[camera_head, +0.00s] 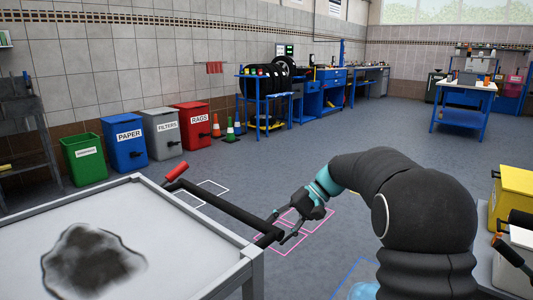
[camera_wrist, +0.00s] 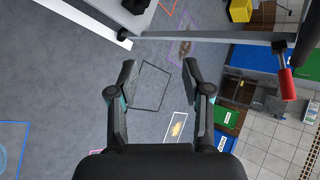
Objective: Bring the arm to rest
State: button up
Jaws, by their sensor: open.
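My arm (camera_head: 420,210) reaches in from the lower right of the head view, bent over in an arch. My gripper (camera_head: 292,232) is at its end, low over the floor by the right edge of the grey table. In the wrist view my gripper (camera_wrist: 160,68) is open, with its two fingers spread and nothing between them. Bare floor with a dark outlined square shows beyond the fingers. In the head view the gripper is close to the end of a black bar (camera_head: 225,208); I cannot tell whether they touch.
The grey table (camera_head: 215,245) with a dark stain fills the lower left. A red handle (camera_head: 176,168) is at the bar's far end; a red handle (camera_wrist: 287,85) also shows in the wrist view. A yellow box (camera_head: 515,190) stands at right. The middle floor is clear.

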jog(key=s+d+t+h, duration=0.2)
jog(key=s+d+h, duration=0.1)
jog(key=s, duration=0.6)
jog(key=s+d+t+h, duration=0.3)
jog(key=s+d, duration=0.2)
jog(key=s, duration=0.5)
jog(key=s+d+t+h, duration=0.3)
jog(key=s+d, duration=0.1)
jog(key=s, duration=0.6)
jog(key=shift+s+d+h, duration=0.15)
jog(key=shift+d+h, duration=0.15)
jog(key=shift+d, duration=0.05)
jog(key=shift+c, duration=0.7)
jog(key=shift+a, duration=0.1)
